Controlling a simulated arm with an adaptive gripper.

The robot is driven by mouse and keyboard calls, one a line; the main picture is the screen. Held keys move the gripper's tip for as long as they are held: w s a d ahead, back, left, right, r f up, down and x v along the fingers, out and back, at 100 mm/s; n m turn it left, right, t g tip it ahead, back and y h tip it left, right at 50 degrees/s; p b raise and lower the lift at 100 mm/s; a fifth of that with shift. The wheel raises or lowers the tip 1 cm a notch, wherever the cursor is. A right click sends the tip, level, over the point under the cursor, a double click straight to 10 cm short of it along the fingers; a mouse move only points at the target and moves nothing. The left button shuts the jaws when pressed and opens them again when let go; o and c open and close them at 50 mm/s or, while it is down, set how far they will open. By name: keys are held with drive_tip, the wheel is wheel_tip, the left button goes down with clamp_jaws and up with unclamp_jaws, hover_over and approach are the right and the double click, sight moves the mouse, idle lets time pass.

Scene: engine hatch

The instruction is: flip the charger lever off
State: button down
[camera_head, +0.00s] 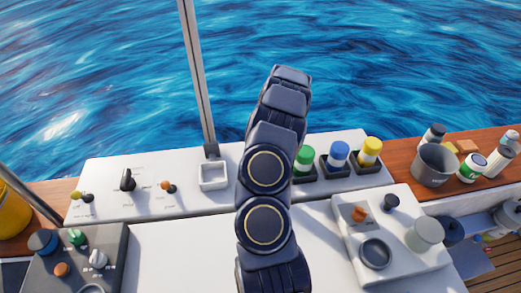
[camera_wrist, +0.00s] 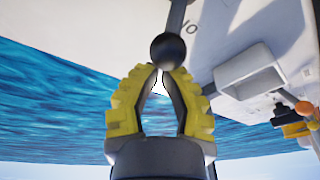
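In the wrist view my gripper (camera_wrist: 161,72) has its yellow-and-black fingers drawn together at the tips, with a narrow gap lower between them. A round black knob (camera_wrist: 171,50) overlaps the tips. I cannot tell whether they touch it, but it does not look clamped between them. A dark stem runs from the knob toward the white panel, with part of a printed label beside it. I cannot read which lever this is. In the head view my arm hides the gripper and this knob. Another black lever (camera_head: 128,180) stands on the left part of the panel.
A square white tray (camera_head: 212,175) sits left of my arm; the wrist view shows it too (camera_wrist: 250,75). Orange and black knobs (camera_head: 168,187) lie further left. Green (camera_head: 304,160), blue (camera_head: 339,155) and yellow (camera_head: 370,151) buttons are right. A metal post (camera_head: 199,80) rises behind.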

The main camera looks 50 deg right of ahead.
drive_tip(key=shift+s+a+r+t+h, duration=0.45)
drive_tip(key=shift+t+h, duration=0.15)
drive_tip(key=shift+t, duration=0.1)
idle(0.3)
drive_tip(key=shift+s+a+r, duration=0.2)
drive_tip(key=shift+s+a, duration=0.2)
drive_tip(key=shift+s, duration=0.05)
drive_tip(key=shift+s+a+r+n+t+h, duration=0.15)
drive_tip(key=shift+s+a+t+h, duration=0.1)
drive_tip(key=shift+t+h, duration=0.3)
drive_tip(key=shift+s+a+n+t+h, duration=0.15)
drive_tip(key=shift+s+a+t+h, duration=0.1)
drive_tip(key=shift+t+h, duration=0.25)
drive_tip(key=shift+s+a, duration=0.25)
drive_tip(key=shift+s, duration=0.05)
drive_tip(key=shift+s+a, duration=0.3)
drive_tip(key=shift+a, duration=0.1)
drive_tip(key=shift+r, duration=0.1)
drive_tip(key=shift+d+r, duration=0.1)
drive_tip(key=shift+r, duration=0.7)
